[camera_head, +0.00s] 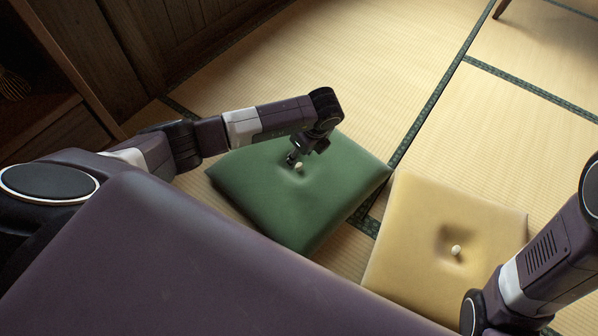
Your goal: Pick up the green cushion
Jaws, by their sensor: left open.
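The green cushion (325,195) lies flat on the tatami floor in the middle of the head view. My left arm comes in from the left, above the cushion. My left gripper (293,159) points down at the centre of the cushion, close beside the button, and is open. I cannot tell whether its fingertips touch the fabric.
A yellow cushion (410,235) with a pale button lies to the right of the green one, partly behind my right arm. A dark wooden cabinet (60,110) stands at the left. A wooden leg (501,9) shows at the top right.

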